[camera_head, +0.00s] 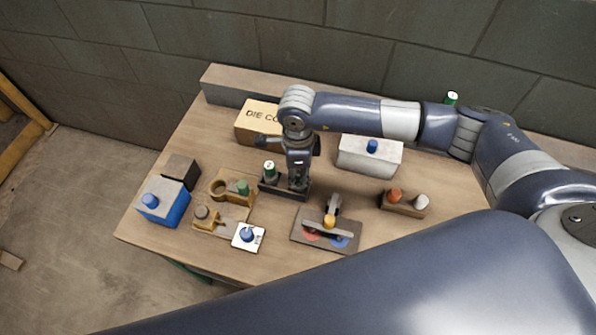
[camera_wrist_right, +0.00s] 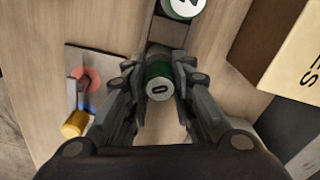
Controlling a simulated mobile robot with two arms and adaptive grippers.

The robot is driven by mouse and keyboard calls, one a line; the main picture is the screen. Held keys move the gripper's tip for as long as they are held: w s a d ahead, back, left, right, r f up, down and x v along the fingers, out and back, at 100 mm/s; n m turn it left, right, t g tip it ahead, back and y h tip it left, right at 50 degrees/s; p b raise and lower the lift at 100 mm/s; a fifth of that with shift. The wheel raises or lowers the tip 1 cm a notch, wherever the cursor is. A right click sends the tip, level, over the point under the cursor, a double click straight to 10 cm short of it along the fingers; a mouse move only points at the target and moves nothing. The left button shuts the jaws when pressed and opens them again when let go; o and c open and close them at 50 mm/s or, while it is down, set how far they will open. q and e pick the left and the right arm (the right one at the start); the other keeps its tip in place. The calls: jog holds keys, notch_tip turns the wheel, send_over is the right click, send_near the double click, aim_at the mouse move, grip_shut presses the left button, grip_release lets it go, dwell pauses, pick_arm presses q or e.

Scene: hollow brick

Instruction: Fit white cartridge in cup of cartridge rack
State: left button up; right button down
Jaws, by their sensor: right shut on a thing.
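My right gripper (camera_head: 298,186) points down over the dark cartridge rack (camera_head: 269,189) in the middle of the table. In the wrist view its fingers (camera_wrist_right: 159,86) are shut on a cartridge (camera_wrist_right: 158,72) with a green end and a dark mark on its pale face. The head view hides this cartridge behind the gripper. I cannot tell whether the held cartridge is inside a cup. My left gripper is not in view.
A lever plate (camera_head: 310,241) lies in front of the rack. A tan fixture (camera_head: 235,208) and a blue box (camera_head: 172,212) are left. A tan lettered box (camera_head: 250,121) and a grey box (camera_head: 361,158) stand behind. A peg block (camera_head: 404,208) is right.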

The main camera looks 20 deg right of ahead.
jog(key=c, duration=1.3)
grip_release()
notch_tip(320, 180, up, 12)
jog(key=shift+f, duration=0.1)
